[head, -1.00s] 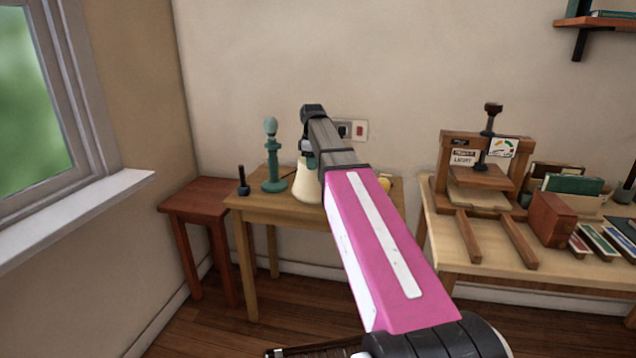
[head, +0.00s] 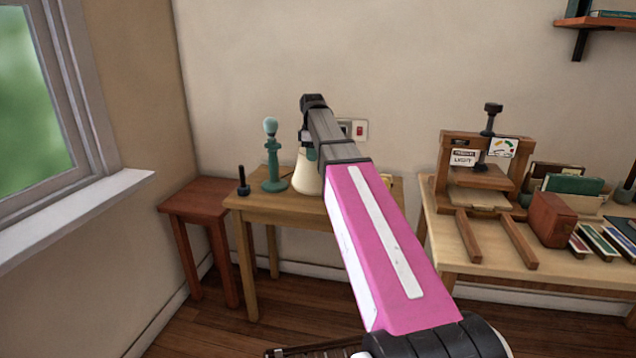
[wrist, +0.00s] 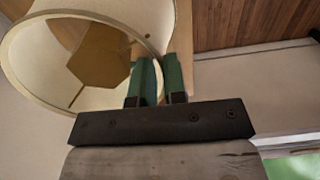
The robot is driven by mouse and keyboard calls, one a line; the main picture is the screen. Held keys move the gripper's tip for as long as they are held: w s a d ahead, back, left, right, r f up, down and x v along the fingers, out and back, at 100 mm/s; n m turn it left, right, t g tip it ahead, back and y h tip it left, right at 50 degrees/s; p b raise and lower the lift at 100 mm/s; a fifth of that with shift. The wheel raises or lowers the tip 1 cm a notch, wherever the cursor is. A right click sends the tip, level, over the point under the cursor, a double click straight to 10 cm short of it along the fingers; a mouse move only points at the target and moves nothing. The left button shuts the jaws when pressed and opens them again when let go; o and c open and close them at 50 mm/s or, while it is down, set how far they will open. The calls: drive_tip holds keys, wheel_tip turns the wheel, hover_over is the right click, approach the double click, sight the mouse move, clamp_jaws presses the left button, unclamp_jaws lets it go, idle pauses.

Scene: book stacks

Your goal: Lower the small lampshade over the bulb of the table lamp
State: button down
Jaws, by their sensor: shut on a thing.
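The table lamp (head: 273,165) is a teal turned stand with a pale bulb (head: 270,126) on top, upright on the small wooden table. The cream lampshade (head: 306,178) is just right of the lamp, apart from it, with its wider end down. My gripper (head: 309,150) is shut on the lampshade at its upper part, and the arm hides some of it. In the wrist view, the green fingers (wrist: 161,82) pinch the shade's wall, and the cream shade (wrist: 48,62) fills the upper left. The bulb is not seen there.
The small table (head: 250,206) also bears a dark peg on a base (head: 243,182), left of the lamp. A yellow item (head: 386,181) is partly behind my arm. A reddish stool (head: 190,200) stands left. A wooden press (head: 480,170) and books are on the right table.

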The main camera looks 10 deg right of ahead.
drive_tip(key=shift+r, duration=1.45)
drive_tip(key=shift+s, duration=0.1)
